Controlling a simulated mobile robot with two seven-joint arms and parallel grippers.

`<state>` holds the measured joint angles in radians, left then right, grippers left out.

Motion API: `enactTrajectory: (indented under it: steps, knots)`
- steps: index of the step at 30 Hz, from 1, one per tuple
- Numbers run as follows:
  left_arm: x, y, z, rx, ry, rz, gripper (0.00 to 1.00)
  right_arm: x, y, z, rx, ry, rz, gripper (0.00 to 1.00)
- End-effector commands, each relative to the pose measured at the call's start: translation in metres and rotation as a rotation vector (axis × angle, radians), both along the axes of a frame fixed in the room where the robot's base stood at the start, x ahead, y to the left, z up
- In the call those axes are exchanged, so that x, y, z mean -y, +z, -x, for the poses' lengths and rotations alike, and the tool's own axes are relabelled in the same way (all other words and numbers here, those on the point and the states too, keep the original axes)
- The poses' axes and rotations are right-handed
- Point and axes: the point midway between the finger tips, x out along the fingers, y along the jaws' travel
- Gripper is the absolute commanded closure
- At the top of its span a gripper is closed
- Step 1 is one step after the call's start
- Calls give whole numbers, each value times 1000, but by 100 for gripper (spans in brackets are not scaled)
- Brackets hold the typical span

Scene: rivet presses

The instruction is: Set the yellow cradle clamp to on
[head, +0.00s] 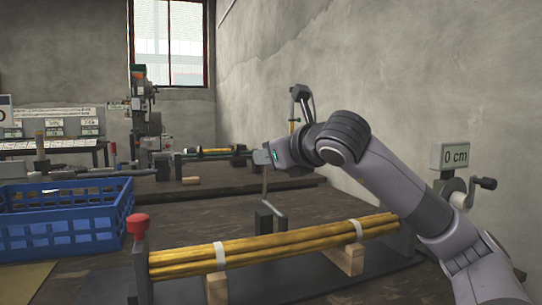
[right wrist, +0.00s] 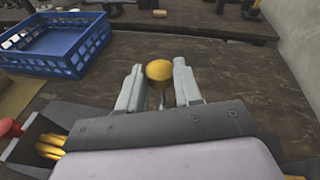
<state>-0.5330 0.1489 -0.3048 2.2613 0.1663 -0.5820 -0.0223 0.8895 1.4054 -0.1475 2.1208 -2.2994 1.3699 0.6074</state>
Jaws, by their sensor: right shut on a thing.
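My right gripper (head: 263,157) is shut on a round yellow knob (right wrist: 159,70), which sits between its two fingers in the right wrist view. In the head view the gripper hides the knob. A thin upright rod (head: 265,187) runs down from the gripper to a small dark block (head: 264,219) behind the bundle of yellow rods (head: 270,243). The bundle lies across wooden blocks (head: 218,288), with pale bands around it. Whether the clamp is on or off cannot be told. My left gripper is in neither view.
A red knob (head: 137,224) tops a post at the bundle's left end. A blue crate (head: 68,229) stands at left. A drill press (head: 142,110) stands at the back.

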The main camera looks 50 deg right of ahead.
Motion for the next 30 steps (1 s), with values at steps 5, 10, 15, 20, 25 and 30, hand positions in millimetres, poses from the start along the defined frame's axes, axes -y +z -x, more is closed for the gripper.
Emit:
enactTrajectory:
  steps: [5,10,15,20,25,30]
  knots:
    - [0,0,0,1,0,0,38,-3,-7,-1,-20,6,-3,59]
    - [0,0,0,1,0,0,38,-2,-5,0,-15,4,-2,41]
    - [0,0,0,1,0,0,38,-1,-4,0,-12,3,-1,41]
    - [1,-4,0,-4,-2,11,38,-5,-1,13,-9,1,1,41]
    - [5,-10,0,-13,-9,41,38,-14,5,39,-9,2,2,41]
    - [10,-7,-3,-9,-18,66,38,-21,11,59,-12,2,-1,41]
